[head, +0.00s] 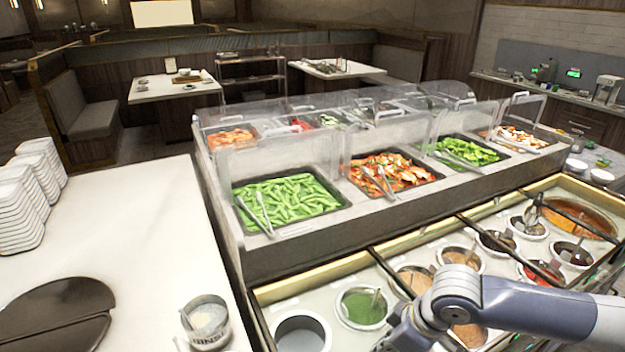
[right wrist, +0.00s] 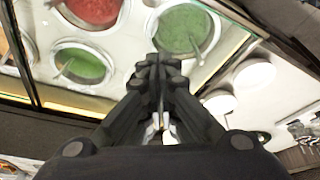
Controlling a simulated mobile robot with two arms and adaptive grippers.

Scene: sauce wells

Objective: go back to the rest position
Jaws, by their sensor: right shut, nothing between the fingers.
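My right arm comes in from the right over the sauce wells in the head view, and its gripper is cut off by the bottom edge. In the right wrist view my right gripper (right wrist: 158,68) is shut with nothing in it. It is seen above the sauce counter, close to a green sauce well (right wrist: 187,30). Another green well (right wrist: 80,66) and a red well (right wrist: 96,8) lie to its left. In the head view a green sauce well (head: 362,307) and a pale grey well (head: 301,333) sit left of the arm. My left gripper is in neither view.
A glass-fronted buffet with green pods (head: 285,203) and other food trays stands behind the wells. The white counter (head: 150,230) at left holds stacked white dishes (head: 18,215), a dark round plate (head: 52,310) and a small cup (head: 207,322). Its middle is clear.

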